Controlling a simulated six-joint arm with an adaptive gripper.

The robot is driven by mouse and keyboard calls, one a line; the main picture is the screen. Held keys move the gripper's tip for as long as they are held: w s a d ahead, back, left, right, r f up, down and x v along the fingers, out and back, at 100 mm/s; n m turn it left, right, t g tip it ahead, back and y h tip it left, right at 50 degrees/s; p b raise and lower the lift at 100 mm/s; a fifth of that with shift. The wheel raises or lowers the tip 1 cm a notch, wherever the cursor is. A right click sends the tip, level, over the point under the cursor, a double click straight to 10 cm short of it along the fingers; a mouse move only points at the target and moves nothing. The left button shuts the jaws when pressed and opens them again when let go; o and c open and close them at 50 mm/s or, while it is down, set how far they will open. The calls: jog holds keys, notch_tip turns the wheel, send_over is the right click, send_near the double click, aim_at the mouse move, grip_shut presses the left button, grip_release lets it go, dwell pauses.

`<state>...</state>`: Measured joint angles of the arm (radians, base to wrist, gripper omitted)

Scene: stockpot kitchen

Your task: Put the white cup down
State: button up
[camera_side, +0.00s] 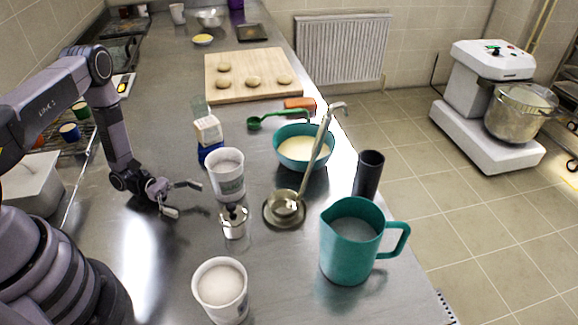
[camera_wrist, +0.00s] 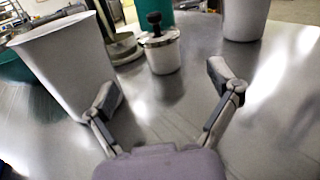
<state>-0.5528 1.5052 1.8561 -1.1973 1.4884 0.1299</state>
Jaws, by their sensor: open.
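Two white cups with pale contents stand in the side view. One white cup (camera_side: 228,178) stands upright on the steel counter, just beyond my gripper (camera_side: 187,198). The other white cup (camera_side: 220,290) stands at the front edge of the picture. My gripper is open with nothing between its fingers, low over the counter. In the wrist view, the first cup (camera_wrist: 66,62) is large at the left, and the left finger of my gripper (camera_wrist: 165,88) overlaps its lower side. I cannot tell whether they touch. The second cup (camera_wrist: 246,18) is at the upper right.
A small metal pot with a black knob (camera_side: 234,221) stands between the cups. A ladle (camera_side: 285,208), teal bowl (camera_side: 303,158), teal jug (camera_side: 348,252) and black cylinder (camera_side: 368,176) stand to the right. A blue-based bottle (camera_side: 208,134) is behind the first cup. Counter left of the front cup is clear.

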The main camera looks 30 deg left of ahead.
notch_tip(320, 180, up, 21)
jog(key=s+m+g+y, duration=0.2)
jog(key=m+g+y, duration=0.55)
jog(key=m, duration=0.45)
jog(key=s+a+r+m+t+y, duration=0.2)
jog(key=s+r+m+t+y, duration=0.6)
jog(key=s+r, duration=0.6)
notch_tip(320, 180, up, 3)
jog(key=shift+r+m+t+y, duration=0.1)
jog(key=shift+m+t+y, duration=0.3)
jog(key=shift+t+y, duration=0.65)
